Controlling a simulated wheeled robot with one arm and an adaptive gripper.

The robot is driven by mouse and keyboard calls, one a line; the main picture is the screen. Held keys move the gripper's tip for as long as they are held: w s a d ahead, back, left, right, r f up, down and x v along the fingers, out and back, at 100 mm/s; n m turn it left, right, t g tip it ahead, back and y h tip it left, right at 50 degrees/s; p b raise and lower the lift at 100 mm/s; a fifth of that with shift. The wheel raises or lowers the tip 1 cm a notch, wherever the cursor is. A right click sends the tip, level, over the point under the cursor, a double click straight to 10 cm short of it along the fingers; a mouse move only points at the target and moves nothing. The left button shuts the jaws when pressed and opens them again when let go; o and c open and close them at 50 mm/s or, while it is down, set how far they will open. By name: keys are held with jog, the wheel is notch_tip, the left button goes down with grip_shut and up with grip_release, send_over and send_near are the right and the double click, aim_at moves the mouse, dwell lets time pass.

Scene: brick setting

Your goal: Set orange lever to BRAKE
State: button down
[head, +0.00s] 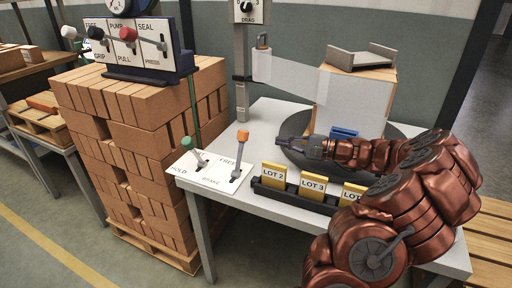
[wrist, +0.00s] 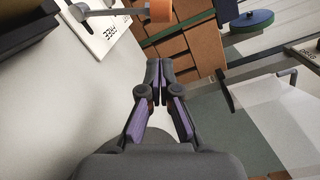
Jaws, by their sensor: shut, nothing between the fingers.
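The orange lever (head: 242,136) stands on a white plate (head: 212,172) at the table's left front corner. Its knob is up beside the FREE label; the BRAKE label lies at the plate's near edge. A green-knobbed lever (head: 188,143) stands left of it, by the HOLD label. My gripper (head: 280,144) is shut and empty, a little right of the orange lever and apart from it. In the wrist view, my closed fingertips (wrist: 159,66) point toward the orange knob (wrist: 160,10), which is partly cut off at the top edge.
Yellow LOT cards (head: 273,176) stand in a dark holder in front of my arm. A grey post (head: 241,75) with a film roll rises behind the plate. Stacked bricks (head: 135,120) stand left of the table. White table surface is clear between plate and turntable.

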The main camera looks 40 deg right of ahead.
aim_at(241, 151)
jog(key=d, duration=0.1)
jog(key=d+f, duration=0.1)
jog(key=d+m+t, duration=0.1)
jog(key=shift+s+d+f+h, duration=0.15)
jog(key=shift+s+f+h, duration=0.05)
jog(key=shift+s+h, duration=0.2)
jog(key=b+x, duration=0.1)
jog(key=x, duration=0.8)
jog(key=shift+a, duration=0.2)
jog(key=shift+a+r+b, duration=0.2)
jog(key=shift+a+r, duration=0.1)
jog(key=shift+a, duration=0.35)
jog(key=shift+a+r+b, duration=0.15)
jog(key=shift+a+r, duration=0.1)
jog(key=shift+a, duration=0.4)
jog(key=shift+a+r+b, duration=0.2)
jog(key=shift+a+r, duration=0.1)
jog(key=shift+a, duration=0.35)
